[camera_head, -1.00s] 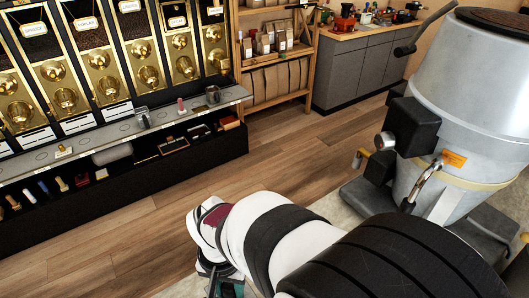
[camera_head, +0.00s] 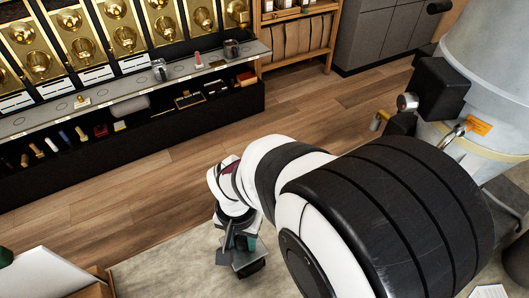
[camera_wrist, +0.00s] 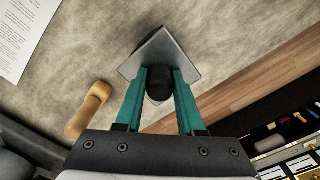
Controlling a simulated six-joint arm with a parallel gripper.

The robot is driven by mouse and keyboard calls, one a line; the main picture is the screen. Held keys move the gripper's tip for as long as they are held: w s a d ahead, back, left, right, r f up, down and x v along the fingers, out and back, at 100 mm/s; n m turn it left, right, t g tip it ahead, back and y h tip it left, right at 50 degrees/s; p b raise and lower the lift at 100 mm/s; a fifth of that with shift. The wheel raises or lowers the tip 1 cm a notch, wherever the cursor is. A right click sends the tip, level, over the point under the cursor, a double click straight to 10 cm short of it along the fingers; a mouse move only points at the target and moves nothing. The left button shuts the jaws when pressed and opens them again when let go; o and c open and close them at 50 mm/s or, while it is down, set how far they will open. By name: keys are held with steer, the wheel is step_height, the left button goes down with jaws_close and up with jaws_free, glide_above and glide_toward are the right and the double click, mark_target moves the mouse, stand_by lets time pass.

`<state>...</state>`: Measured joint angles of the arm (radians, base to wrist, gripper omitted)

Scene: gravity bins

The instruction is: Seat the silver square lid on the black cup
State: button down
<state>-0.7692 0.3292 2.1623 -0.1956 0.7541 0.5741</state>
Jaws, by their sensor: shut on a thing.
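The silver square lid (camera_wrist: 176,46) hangs from my gripper (camera_wrist: 160,87), shown in the wrist view. The teal fingers are shut on its round black knob (camera_wrist: 158,90). The lid looks turned cornerwise and lies beyond the fingertips, above a pale stone-like surface. In the head view, my gripper (camera_head: 241,243) is low in the centre, partly covered by my wrist. I cannot clearly identify the black cup. A dark grey cup (camera_head: 232,49) stands at the right of the dispenser shelf, and a more silvery cup (camera_head: 159,70) stands to its left; both are far from my gripper.
The grey dispenser shelf (camera_head: 115,94) also holds a pink item (camera_head: 198,60). Tools fill the black ledge below. A wooden handle-shaped thing (camera_wrist: 90,109) and a paper sheet (camera_wrist: 24,35) lie on the pale surface. A white panel (camera_head: 48,276) stands at lower left.

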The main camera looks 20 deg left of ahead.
mark_target(242, 238)
steer(key=shift+f, duration=0.75)
stand_by(0.6)
steer(key=shift+c, duration=2.2)
jaws_free()
step_height(242, 238, up, 16)
steer(key=shift+f, duration=0.1)
